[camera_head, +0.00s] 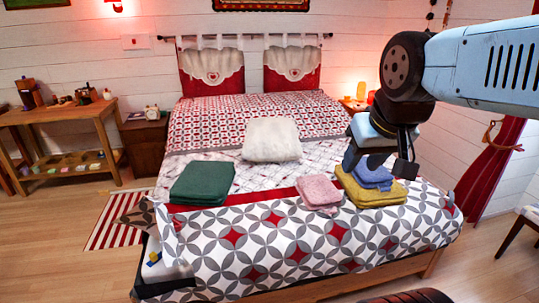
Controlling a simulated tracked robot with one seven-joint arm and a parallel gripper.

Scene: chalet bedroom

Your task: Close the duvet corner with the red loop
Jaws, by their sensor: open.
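The duvet (290,240) covers the bed, white with grey petal shapes and red diamonds on its front part. Its front left corner (150,216) looks folded or lifted, with a white layer (172,266) showing below. A small blue and yellow thing (153,258) lies on that white layer. I cannot make out a red loop at this size. My gripper (377,165) is open over the right part of the bed, above or in front of the blue and yellow towels, far from the front left corner. Whether it touches the towels is unclear.
A green folded cloth (203,183), a white cushion (272,139), a pink towel (319,192), a blue towel (373,175) and a yellow towel (372,193) are on the bed. A striped rug (108,228) lies left. A chair (522,228) stands at the right edge.

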